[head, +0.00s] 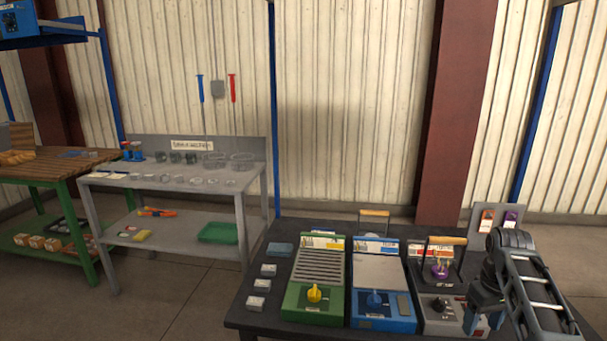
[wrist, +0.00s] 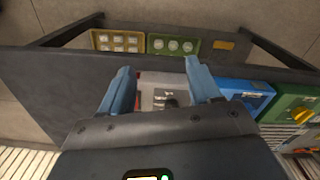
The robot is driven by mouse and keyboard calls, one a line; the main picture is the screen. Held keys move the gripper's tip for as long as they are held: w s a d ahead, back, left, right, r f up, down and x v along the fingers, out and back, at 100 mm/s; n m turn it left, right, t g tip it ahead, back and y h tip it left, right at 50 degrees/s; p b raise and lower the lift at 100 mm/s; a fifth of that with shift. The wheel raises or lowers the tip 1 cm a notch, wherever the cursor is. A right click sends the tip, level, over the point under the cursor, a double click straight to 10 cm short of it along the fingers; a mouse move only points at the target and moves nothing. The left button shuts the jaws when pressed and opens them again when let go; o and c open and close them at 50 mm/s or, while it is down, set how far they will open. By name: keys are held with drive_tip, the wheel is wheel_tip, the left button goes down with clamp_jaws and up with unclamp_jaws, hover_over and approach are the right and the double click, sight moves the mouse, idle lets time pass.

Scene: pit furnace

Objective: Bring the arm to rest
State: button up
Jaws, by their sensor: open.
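My gripper (wrist: 159,82) is open, with its two blue-grey fingers apart and nothing held between them in the wrist view. Behind the gap lies the pale grey unit (wrist: 165,97) with a dark knob. In the head view my arm (head: 525,285) is at the right, over the right part of the dark table (head: 250,312), bent downward. My gripper (head: 480,308) shows only partly there, close to the grey unit (head: 440,315); I cannot tell whether they touch.
A green unit (head: 306,298) with a yellow knob and a blue unit (head: 385,310) stand on the table. A purple object (head: 440,271) sits under a handled frame. Small blocks (head: 262,284) line the left side. A grey bench (head: 170,178) stands behind left. Floor between is clear.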

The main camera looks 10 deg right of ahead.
drive_tip(key=s+a+f+t+h, duration=0.1)
drive_tip(key=s+a+f+t, duration=0.4)
drive_tip(key=s+a+f, duration=0.85)
drive_tip(key=s+a+f+t, duration=0.2)
drive_tip(key=s+a+f, duration=0.1)
drive_tip(key=s, duration=0.5)
drive_tip(key=s+a+r+t, duration=0.25)
drive_tip(key=s+r, duration=0.25)
drive_tip(key=s, duration=0.3)
drive_tip(key=s+a+r+t, duration=0.2)
drive_tip(key=s+a+r, duration=0.25)
drive_tip(key=s, duration=0.25)
drive_tip(key=s+r+t, duration=0.1)
drive_tip(key=s+r, duration=0.2)
drive_tip(key=r, duration=0.4)
drive_tip(key=s+a+r+t, duration=0.1)
drive_tip(key=s+r, duration=0.2)
drive_tip(key=r, duration=0.3)
drive_tip(key=s+a+r+t+y, duration=0.1)
drive_tip(key=s+r, duration=0.3)
drive_tip(key=r, duration=0.3)
drive_tip(key=shift+r, duration=0.35)
